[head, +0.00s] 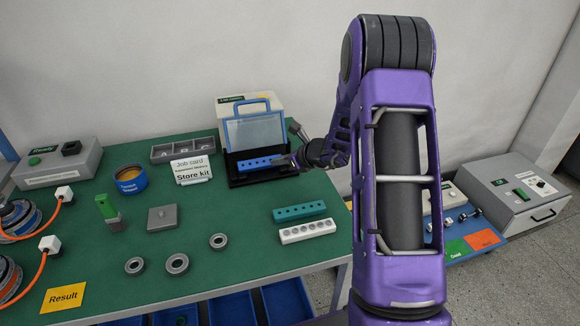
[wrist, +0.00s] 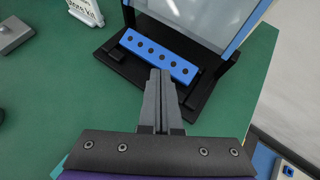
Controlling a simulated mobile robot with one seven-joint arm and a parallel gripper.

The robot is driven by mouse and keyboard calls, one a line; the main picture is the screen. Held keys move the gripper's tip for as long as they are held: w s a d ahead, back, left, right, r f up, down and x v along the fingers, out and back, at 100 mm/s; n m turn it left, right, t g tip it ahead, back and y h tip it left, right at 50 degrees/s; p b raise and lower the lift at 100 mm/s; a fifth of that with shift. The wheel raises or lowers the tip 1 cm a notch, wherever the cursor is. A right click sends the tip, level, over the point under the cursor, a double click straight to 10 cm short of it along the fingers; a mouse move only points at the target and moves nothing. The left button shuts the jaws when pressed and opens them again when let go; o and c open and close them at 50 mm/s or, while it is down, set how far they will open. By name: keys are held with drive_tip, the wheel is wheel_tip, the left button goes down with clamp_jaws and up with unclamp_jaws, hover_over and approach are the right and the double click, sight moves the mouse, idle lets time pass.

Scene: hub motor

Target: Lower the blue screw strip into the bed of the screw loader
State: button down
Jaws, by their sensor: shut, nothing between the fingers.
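The blue screw strip (head: 256,163) has a row of dark holes and lies lengthwise at the black screw loader (head: 235,178), below its raised blue-framed clear cover (head: 256,131). In the wrist view the strip (wrist: 150,53) lies along the loader's black base (wrist: 196,106), near the foot of the cover; I cannot tell whether it is fully seated in the bed. My gripper (head: 293,160) is shut and empty. In the wrist view its fingertips (wrist: 160,73) are at the strip's near edge, right of its middle, and hide a little of it; contact is unclear.
A job card (head: 190,169) stands left of the loader, with a grey divided tray (head: 183,149) behind it. A teal strip (head: 300,211) and a white strip (head: 307,232) lie in front on the green table (head: 230,275). The mat between them and the loader is clear.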

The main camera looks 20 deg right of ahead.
sight(264, 162)
drive_tip(key=w+a, duration=0.2)
drive_tip(key=w, duration=0.1)
drive_tip(key=shift+w+a+f+b, duration=0.15)
drive_tip(key=shift+w+f, duration=0.1)
drive_tip(key=shift+f, duration=0.15)
drive_tip(key=shift+w+a+f+b, duration=0.1)
drive_tip(key=shift+w+f+b, duration=0.1)
drive_tip(key=shift+f, duration=0.15)
drive_tip(key=shift+s, duration=0.1)
drive_tip(key=shift+f, duration=0.15)
drive_tip(key=shift+s+d+f+b, duration=0.15)
drive_tip(key=shift+s+d+b, duration=0.15)
drive_tip(key=shift+b, duration=0.25)
